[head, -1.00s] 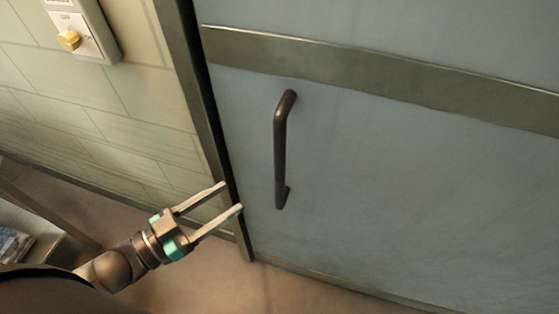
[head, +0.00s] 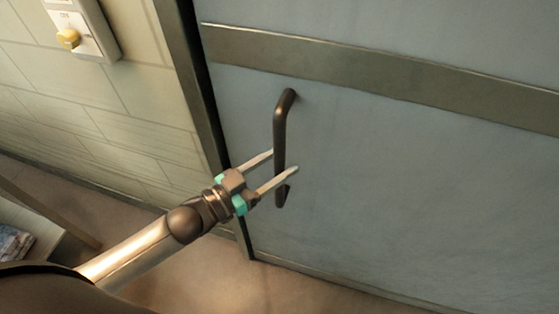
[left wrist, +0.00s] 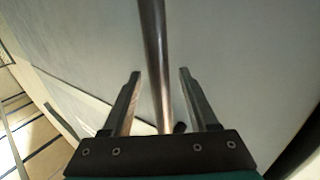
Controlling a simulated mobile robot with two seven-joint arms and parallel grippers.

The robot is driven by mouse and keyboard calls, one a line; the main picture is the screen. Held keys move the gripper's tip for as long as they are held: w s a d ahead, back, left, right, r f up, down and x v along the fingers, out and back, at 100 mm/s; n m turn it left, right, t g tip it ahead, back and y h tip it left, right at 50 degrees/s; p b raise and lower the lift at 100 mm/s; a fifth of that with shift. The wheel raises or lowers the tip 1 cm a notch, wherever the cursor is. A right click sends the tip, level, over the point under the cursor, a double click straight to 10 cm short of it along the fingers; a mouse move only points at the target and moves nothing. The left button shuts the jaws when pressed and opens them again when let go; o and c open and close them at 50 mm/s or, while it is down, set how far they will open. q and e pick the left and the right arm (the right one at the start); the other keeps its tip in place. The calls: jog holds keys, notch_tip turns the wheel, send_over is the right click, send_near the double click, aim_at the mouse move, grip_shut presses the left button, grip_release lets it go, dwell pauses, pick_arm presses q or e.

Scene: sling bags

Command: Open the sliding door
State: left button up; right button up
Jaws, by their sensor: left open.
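The sliding door (head: 400,190) is a grey-blue panel with a darker horizontal band; it stands against the dark frame at its left edge. Its dark vertical bar handle (head: 281,125) is near that edge. My left gripper (head: 284,162) is at the lower half of the handle, open, with one finger on each side of the bar. In the left wrist view the handle (left wrist: 155,60) runs between the two open fingers (left wrist: 159,75), with a gap on both sides. My right gripper is not in view.
A dark door frame (head: 200,90) borders the tiled wall (head: 100,110) on the left. A shelf with a magazine (head: 14,243) is at lower left. Brown floor lies below.

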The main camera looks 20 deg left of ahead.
pick_arm(q)
jog(key=shift+w+d, duration=0.2)
jog(key=shift+w, duration=0.05)
grip_shut()
dwell(0.4)
dwell(1.0)
